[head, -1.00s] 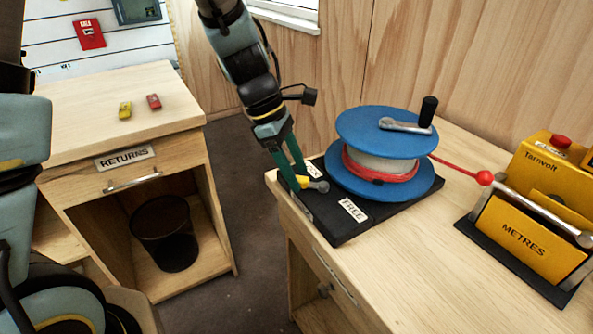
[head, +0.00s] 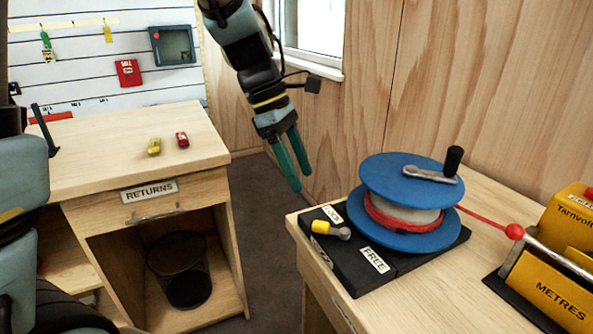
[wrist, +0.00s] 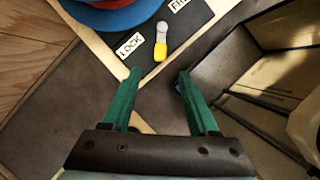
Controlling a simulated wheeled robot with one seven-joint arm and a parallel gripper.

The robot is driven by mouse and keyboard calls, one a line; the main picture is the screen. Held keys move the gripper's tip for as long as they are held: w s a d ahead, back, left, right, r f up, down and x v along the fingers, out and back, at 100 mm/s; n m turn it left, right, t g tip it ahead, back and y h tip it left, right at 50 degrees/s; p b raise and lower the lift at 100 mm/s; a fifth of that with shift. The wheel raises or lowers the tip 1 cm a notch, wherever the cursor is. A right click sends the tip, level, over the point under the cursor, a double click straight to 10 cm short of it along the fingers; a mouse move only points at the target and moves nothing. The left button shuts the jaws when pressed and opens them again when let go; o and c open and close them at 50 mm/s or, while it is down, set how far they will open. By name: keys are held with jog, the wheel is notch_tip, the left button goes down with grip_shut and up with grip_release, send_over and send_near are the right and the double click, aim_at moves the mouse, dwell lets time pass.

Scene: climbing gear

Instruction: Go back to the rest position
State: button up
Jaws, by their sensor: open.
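My gripper (head: 298,165) has green fingers, spread apart and empty. In the head view it hangs in the air to the left of and above the reel bench, apart from everything. The lever with a yellow tip (head: 331,229) sits on the black base plate (head: 343,277), between the LOCK label (head: 332,214) and the FREE label (head: 374,260). In the wrist view the lever (wrist: 161,42) lies ahead of the fingertips, beside the LOCK label, and the fingers do not touch it. The blue reel (head: 408,198) with red cord stands on the plate.
A yellow METRES box (head: 555,290) stands at the right, with the red cord (head: 485,219) running towards it. The RETURNS cabinet (head: 150,191) at the left bears a yellow and a red item; a black bin (head: 180,272) stands inside. Bare floor (head: 262,240) lies between cabinet and bench.

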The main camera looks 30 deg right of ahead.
jog(key=w+a+f+m+t+y, duration=0.1)
jog(key=w+a+f+m, duration=0.1)
jog(key=a, duration=0.8)
jog(key=w+a+f+m+t, duration=0.2)
jog(key=w+a+m, duration=0.1)
jog(key=a, duration=0.8)
jog(key=w+a+f+m+t+y, duration=0.1)
jog(key=w+a+f+m+t, duration=0.1)
jog(key=a, duration=0.9)
jog(key=shift+w+a+m+y, duration=0.15)
jog(key=shift+w+m+y, duration=0.15)
jog(key=shift+w+m, duration=0.65)
jog(key=shift+s+f, duration=0.1)
jog(key=shift+s, duration=0.05)
